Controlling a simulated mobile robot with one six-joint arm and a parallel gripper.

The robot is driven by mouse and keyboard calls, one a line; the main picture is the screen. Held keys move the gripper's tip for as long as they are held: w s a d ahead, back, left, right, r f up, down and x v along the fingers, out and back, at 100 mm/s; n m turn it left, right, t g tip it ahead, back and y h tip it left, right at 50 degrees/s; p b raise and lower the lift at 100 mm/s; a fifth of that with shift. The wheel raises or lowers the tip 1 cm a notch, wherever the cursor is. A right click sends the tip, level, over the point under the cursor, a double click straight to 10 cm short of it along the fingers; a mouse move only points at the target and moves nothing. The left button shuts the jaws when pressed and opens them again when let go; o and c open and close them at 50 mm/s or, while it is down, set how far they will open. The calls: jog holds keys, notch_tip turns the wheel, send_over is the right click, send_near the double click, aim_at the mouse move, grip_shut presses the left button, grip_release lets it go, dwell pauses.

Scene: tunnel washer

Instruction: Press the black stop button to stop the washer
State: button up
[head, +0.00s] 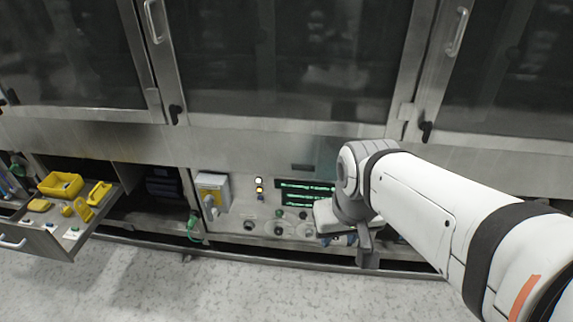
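The washer's control panel (265,213) is low at the centre of the head view, with lit indicator lamps and a dark display (305,193) with green text. Several small round controls sit below the display, among them a dark one (249,225) at the lower left and another dark one (303,215) nearer my arm. I cannot tell which is the black stop button. My gripper (367,256) is at the right of the panel, pointing down. My wrist hides the panel's right part. Whether the fingers are open or shut does not show.
A grey switch box (213,190) is left of the panel. An open drawer (38,238) with yellow items juts out at the far left. Large glass doors (290,60) with handles are above. A metal rail (290,264) runs along the base; the floor (190,290) in front is clear.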

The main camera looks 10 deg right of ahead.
jog(key=shift+c, duration=0.6)
grip_shut()
dwell(1.1)
